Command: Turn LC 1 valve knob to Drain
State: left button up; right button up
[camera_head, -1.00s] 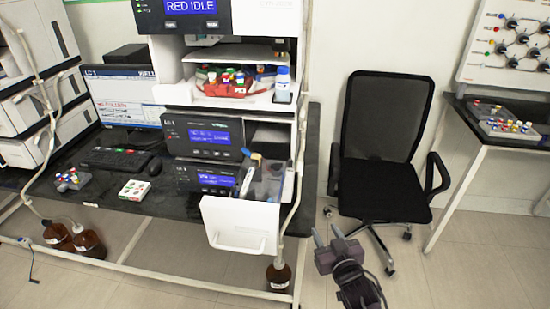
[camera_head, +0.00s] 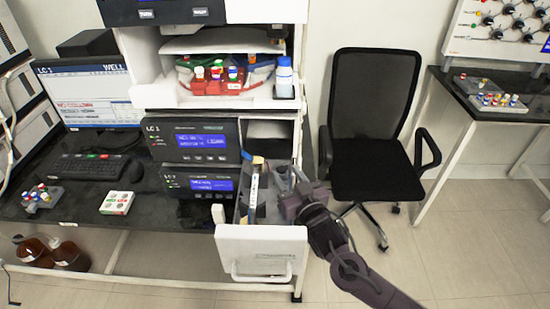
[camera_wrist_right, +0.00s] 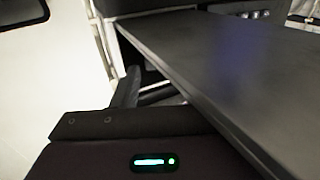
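The LC 1 stack's display module (camera_head: 195,140) stands on the dark bench with a lit blue screen. A second blue-screen module (camera_head: 200,181) sits below it. To their right, a white-fronted drawer (camera_head: 261,246) is pulled open, with a pale upright strip and small items inside. I cannot clearly make out the valve knob or a Drain mark; a small white part (camera_head: 218,214) juts out beside the drawer's left edge. My right gripper (camera_head: 289,178) is over the drawer's right side, fingers apart and seemingly empty. My left gripper is out of view.
A black office chair (camera_head: 372,130) stands right of the stack, close to my right arm. A bottle with a blue cap (camera_head: 284,78) and coloured-cap bottles fill the upper shelf. A keyboard (camera_head: 92,167) lies left. Open floor lies at the lower right.

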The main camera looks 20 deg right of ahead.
aim_at(283, 168)
jog(key=w, duration=0.2)
jog(key=w+p, duration=0.1)
jog(key=w, duration=0.1)
jog(key=shift+a+r, duration=0.15)
jog(key=shift+a, duration=0.1)
jog(key=shift+w+a, duration=0.2)
jog(key=shift+w, duration=0.7)
jog(key=c, duration=0.7)
jog(key=n+y, duration=0.2)
jog(key=y, duration=0.1)
jog(key=shift+g, duration=0.4)
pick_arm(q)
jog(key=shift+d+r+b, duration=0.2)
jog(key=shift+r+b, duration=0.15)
pick_arm(e)
jog(key=shift+s+a+n+g+y, duration=0.15)
jog(key=shift+n+g+y, duration=0.2)
jog(key=shift+n+y, duration=0.4)
jog(key=shift+w+a+n+g+y, duration=0.15)
jog(key=shift+n+g+y, duration=0.25)
jog(key=shift+y, duration=0.55)
jog(key=shift+s, duration=0.1)
jog(key=o, duration=0.7)
